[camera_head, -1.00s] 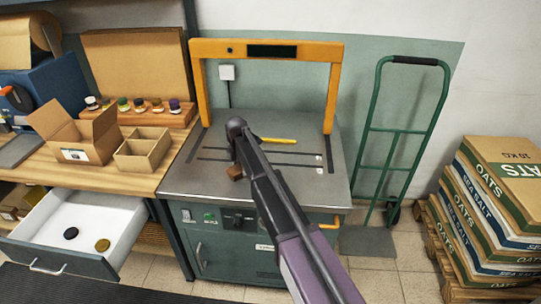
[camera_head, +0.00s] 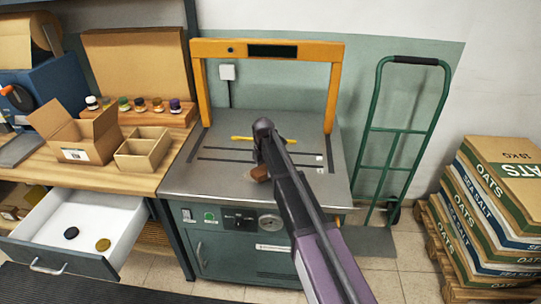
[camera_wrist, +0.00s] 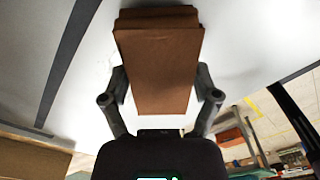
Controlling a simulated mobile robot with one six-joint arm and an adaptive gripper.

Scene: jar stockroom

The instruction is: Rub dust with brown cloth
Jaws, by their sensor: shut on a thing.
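The brown cloth (camera_head: 260,173) looks like a thick folded block. It is at the steel top of the strapping machine (camera_head: 205,180), below the tip of my arm in the head view. My gripper (camera_wrist: 160,88) is shut on the brown cloth (camera_wrist: 160,62), with one finger on each side of it in the wrist view. Whether the cloth presses on the steel or hovers just above it, I cannot tell. No dust stands out clearly on the steel; my arm hides part of the top.
A yellow orange-framed arch (camera_head: 266,48) spans the machine top. A yellow strip-like thing (camera_head: 243,138) lies behind my gripper. An open carton (camera_head: 75,135) and small box (camera_head: 143,150) stand left. A green hand truck (camera_head: 398,132) stands right. An open drawer (camera_head: 120,232) juts out at left.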

